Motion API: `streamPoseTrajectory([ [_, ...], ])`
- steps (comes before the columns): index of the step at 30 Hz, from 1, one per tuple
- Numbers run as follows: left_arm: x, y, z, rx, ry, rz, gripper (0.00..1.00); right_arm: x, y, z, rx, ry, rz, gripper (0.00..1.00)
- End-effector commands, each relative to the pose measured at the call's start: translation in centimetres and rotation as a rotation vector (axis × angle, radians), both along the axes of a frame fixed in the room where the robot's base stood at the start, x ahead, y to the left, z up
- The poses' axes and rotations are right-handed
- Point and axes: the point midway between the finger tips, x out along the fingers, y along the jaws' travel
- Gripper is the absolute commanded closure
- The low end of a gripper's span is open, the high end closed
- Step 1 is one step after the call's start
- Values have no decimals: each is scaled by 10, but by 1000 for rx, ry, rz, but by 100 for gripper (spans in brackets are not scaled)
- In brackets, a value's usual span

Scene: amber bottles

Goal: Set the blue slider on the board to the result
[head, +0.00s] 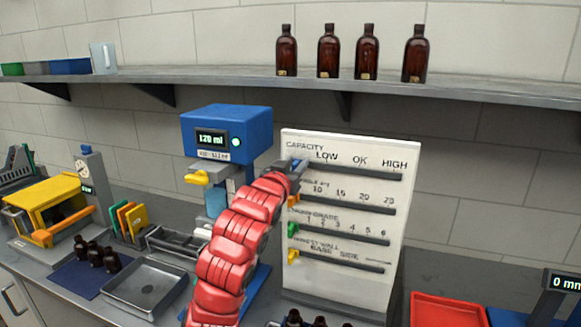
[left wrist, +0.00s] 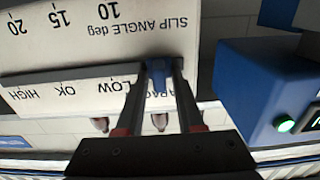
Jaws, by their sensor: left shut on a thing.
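The white board (head: 345,146) stands upright on the counter with several slider rows. Its top row is marked CAPACITY, with LOW, OK and HIGH. My left gripper (head: 298,167) is at the left end of that row's slot. In the left wrist view, its fingers (left wrist: 160,68) are shut on the blue slider (left wrist: 158,82), just beside the LOW mark. In the head view the gripper mostly hides this slider. A blue machine (head: 232,122) left of the board has a display (head: 211,139) reading 120 ml. My right gripper is not in view.
Orange, green and yellow sliders (head: 293,229) sit below at the left ends of their rows. A red tray (head: 447,310) is right of the board. Several amber bottles (head: 327,52) stand on the shelf (head: 470,85) above. A metal tray (head: 150,284) lies at left.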

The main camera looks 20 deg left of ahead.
Motion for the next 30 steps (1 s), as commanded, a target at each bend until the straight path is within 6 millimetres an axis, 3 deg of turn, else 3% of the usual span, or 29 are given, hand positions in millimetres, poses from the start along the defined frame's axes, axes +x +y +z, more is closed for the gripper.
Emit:
streamPoseTrajectory([
  [6,-3,-52,-5,-2,-6,-11,100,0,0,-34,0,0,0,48],
  [15,-4,-119,-3,-3,0,-7,100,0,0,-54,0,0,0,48],
  [21,-5,-142,-2,-2,2,-5,100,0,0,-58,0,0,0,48],
  [30,-5,-148,-1,-1,1,-3,100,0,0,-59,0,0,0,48],
])
